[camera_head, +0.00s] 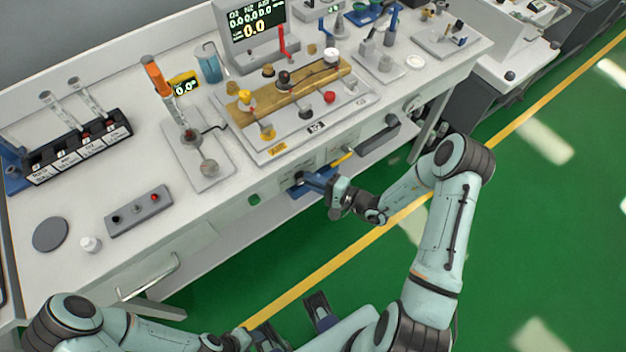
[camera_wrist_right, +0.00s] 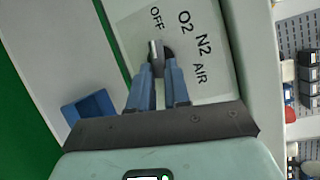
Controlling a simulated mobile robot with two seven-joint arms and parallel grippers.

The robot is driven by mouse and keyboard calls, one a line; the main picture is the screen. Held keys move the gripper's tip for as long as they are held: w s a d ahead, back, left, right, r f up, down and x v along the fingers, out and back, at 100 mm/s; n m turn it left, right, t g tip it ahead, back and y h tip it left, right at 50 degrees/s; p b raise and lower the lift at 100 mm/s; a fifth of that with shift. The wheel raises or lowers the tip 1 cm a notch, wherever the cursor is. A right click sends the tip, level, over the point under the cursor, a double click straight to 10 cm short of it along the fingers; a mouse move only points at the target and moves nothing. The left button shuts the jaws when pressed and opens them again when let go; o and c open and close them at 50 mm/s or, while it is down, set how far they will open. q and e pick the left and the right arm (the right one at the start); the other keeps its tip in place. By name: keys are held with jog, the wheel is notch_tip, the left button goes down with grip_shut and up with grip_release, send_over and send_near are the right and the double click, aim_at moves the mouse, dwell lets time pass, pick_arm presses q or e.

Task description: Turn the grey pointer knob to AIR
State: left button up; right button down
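The grey pointer knob (camera_wrist_right: 154,52) sits on a pale front panel (camera_wrist_right: 216,80) marked OFF, O2, N2 and AIR. My right gripper (camera_wrist_right: 161,66) is at the knob, its blue fingers close together with the knob between their tips. The fingers hide part of the knob, so I cannot tell which mark it points at. In the head view my right gripper (camera_head: 304,181) reaches the cart's front face below the worktop, and the knob is hidden there. My left arm comes in at the lower left; its gripper's opening is unclear.
The white worktop (camera_head: 100,205) carries a syringe rack (camera_head: 80,150), a wooden manifold block (camera_head: 290,90) and a display (camera_head: 252,30). A drawer handle (camera_head: 150,278) and a dark handle (camera_head: 380,133) stick out in front. The green floor is clear at the right.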

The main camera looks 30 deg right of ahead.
jog(key=shift+s+a+f+m+t+h+p, duration=0.1)
jog(key=shift+a+f+m+t+h+p, duration=0.8)
jog(key=shift+m, duration=4.05)
jog(key=shift+a+r+m+t+h+b, duration=0.1)
jog(key=shift+r+m+t+h+b, duration=0.35)
jog(key=shift+m+t+h, duration=2.95)
jog(key=shift+s+a+f+m+g+p, duration=0.15)
jog(key=shift+a+f+m, duration=0.3)
jog(key=shift+m, duration=6)
jog(key=shift+w+m, duration=0.1)
jog(key=shift+m, duration=0.2)
